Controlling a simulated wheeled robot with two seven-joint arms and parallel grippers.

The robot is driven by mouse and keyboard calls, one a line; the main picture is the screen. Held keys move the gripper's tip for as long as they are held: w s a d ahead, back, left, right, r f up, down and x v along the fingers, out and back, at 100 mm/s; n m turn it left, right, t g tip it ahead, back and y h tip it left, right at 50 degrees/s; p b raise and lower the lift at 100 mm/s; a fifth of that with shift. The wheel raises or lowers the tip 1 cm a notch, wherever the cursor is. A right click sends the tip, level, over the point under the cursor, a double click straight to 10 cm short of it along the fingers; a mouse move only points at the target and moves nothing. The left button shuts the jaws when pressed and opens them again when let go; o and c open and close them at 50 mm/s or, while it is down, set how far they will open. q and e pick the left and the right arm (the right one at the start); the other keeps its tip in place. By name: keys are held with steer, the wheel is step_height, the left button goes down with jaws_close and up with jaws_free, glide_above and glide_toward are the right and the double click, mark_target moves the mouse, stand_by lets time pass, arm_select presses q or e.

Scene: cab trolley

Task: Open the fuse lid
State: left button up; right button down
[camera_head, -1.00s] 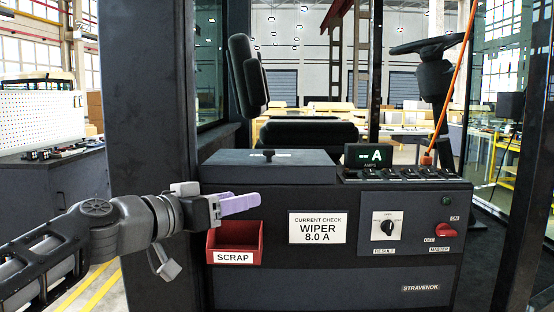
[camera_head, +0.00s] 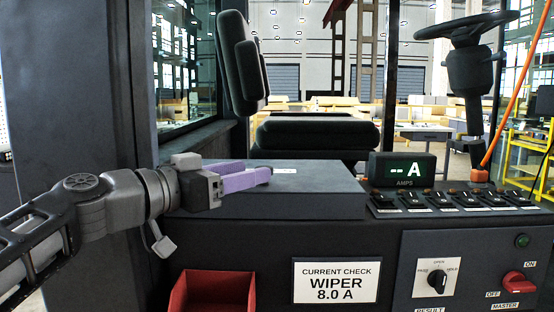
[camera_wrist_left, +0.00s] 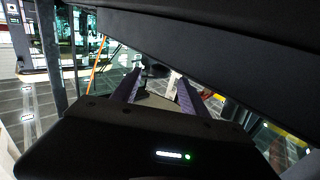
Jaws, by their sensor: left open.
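The fuse lid (camera_head: 318,187) is the flat dark grey cover on the left part of the console. It lies shut. My left gripper (camera_head: 268,175) reaches in from the left, its lavender fingers overlapping the lid's left part in the head view. The lid's knob is hidden there, apparently behind the fingers. I cannot tell whether they touch the lid or knob. In the left wrist view the two dark fingers (camera_wrist_left: 156,90) stand apart with nothing clear between them. My right gripper is not in view.
A red scrap bin (camera_head: 212,290) hangs on the console front below my gripper. The AMPS display (camera_head: 403,169) and a row of switches (camera_head: 450,200) are right of the lid. A dark post (camera_head: 75,120) stands at left; a seat (camera_head: 316,135) is behind.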

mark_target(276, 181)
arm_select(q)
steer(key=shift+w, duration=0.1)
steer(key=shift+s, duration=0.2)
steer(key=p+x, duration=0.2)
steer(key=x, duration=0.5)
steer(key=shift+a+r+p, duration=0.1)
steer(key=shift+p, duration=0.25)
steer(key=shift+w+d, duration=0.4)
jaws_close()
stand_by(0.9)
